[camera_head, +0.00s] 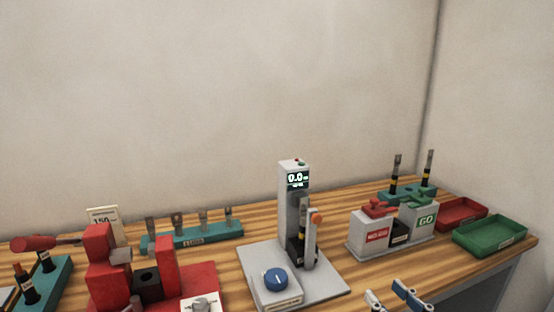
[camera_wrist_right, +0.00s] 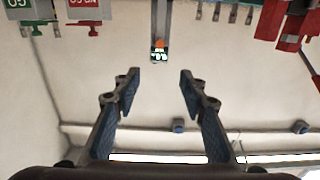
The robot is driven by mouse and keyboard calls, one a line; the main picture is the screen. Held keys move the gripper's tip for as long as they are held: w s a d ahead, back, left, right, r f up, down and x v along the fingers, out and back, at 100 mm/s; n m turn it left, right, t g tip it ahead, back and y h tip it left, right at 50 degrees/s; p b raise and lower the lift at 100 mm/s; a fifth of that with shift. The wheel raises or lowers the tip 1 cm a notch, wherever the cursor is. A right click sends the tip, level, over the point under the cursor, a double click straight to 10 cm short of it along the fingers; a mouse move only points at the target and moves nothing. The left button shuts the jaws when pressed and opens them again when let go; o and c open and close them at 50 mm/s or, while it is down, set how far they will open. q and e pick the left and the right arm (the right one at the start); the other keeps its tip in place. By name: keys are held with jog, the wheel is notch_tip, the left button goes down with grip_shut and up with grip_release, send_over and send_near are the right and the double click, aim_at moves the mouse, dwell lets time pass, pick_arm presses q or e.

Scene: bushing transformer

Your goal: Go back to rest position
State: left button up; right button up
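My right gripper (camera_head: 392,300) shows at the bottom edge of the head view, in front of the bench's near edge. In the right wrist view its two fingers (camera_wrist_right: 160,80) stand well apart with nothing between them, so it is open and empty. The wrist view is upside down, with the bench objects along its top edge. My left gripper is in neither view.
The wooden bench (camera_head: 340,283) holds a grey tester with a 0.0 display (camera_head: 298,179), a red press (camera_head: 100,265), a GO/NO-GO gauge block (camera_head: 376,235), a teal rack (camera_head: 195,236), a red tray (camera_head: 462,213) and a green tray (camera_head: 490,236).

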jog(key=w+d+f+m+g+h, duration=0.1)
jog(key=d+f+m+g+h, duration=0.35)
jog(key=f, duration=1.05)
jog(key=w+d+f+n+h, duration=0.1)
jog(key=d+f, duration=0.6)
jog(key=f, duration=0.8)
jog(key=s+f+g, duration=0.2)
jog(key=s+f, duration=0.2)
jog(key=f, duration=0.9)
jog(key=s+a+f+g+h, duration=0.15)
jog(key=s+f+g, duration=0.35)
jog(key=s+f, duration=1.25)
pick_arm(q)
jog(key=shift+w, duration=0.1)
pick_arm(e)
jog(key=s+a+f+g, duration=0.1)
jog(key=s+a+f, duration=0.1)
jog(key=s+f, duration=0.2)
jog(key=s+a+f+n+g, duration=0.1)
jog(key=s+a+f+g, duration=0.1)
jog(key=s, duration=0.8)
jog(key=s+a+f+n+g, duration=0.1)
jog(key=s+a+f, duration=0.2)
jog(key=s+f, duration=0.2)
jog(key=shift+s+a+f+y, duration=0.15)
jog(key=shift+s+f+y, duration=0.25)
jog(key=shift+s, duration=0.6)
